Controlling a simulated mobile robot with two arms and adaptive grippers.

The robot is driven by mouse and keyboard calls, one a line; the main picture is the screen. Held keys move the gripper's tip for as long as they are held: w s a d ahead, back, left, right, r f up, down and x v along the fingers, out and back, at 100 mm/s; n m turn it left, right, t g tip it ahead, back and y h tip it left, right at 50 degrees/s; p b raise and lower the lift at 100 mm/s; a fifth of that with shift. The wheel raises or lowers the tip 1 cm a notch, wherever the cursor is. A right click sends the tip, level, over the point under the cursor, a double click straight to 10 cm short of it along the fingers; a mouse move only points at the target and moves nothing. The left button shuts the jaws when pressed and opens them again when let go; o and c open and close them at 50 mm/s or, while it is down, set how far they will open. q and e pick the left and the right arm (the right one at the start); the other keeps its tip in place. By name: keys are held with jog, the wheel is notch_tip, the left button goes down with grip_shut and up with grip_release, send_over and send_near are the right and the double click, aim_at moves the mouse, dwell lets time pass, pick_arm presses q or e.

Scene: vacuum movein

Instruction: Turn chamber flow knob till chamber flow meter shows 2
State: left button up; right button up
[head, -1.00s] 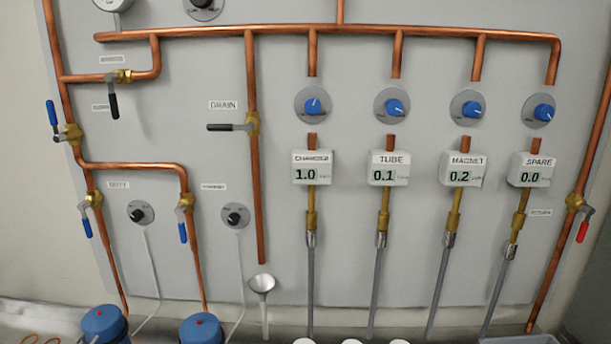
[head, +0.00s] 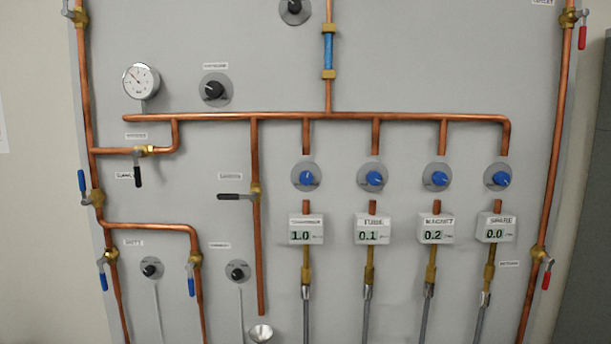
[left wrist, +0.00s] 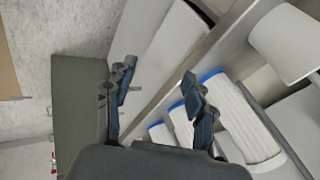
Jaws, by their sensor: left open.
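The chamber flow knob (head: 306,177) is a blue knob on a round grey plate, the leftmost of the blue knobs in the head view. Below it, the chamber flow meter (head: 306,230) is a white box that reads 1.0. My left gripper (left wrist: 158,98) shows only in the left wrist view. Its two fingers are apart with nothing between them, and it is away from the panel. My right gripper is in no view.
The tube meter (head: 373,230) reads 0.1, the magnet meter (head: 437,230) 0.2 and the spare meter (head: 496,229) 0.0. A black-handled drain valve (head: 254,193) is left of the chamber knob. White blue-edged objects (left wrist: 240,115) lie beyond my left gripper.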

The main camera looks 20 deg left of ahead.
pick_arm(q)
notch_tip(320, 180, up, 7)
jog(key=w+d+m+t, duration=0.1)
jog(key=w+m, duration=0.1)
jog(key=m+t+y+p, duration=0.4)
jog(key=m+t, duration=0.6)
jog(key=m, duration=1.1)
send_near(306, 179)
jog(key=shift+y, duration=0.6)
jog(key=p+x, duration=0.1)
jog(key=x, duration=0.1)
jog(key=p+x, duration=0.3)
jog(key=x, duration=0.2)
jog(key=shift+w+d, duration=0.15)
jog(key=shift+d, duration=0.1)
jog(key=shift+w+a, duration=0.15)
jog(key=shift+w, duration=0.35)
jog(key=shift+f, duration=0.1)
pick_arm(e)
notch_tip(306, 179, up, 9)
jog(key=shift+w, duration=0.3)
pick_arm(q)
jog(key=shift+n, duration=0.3)
grip_shut()
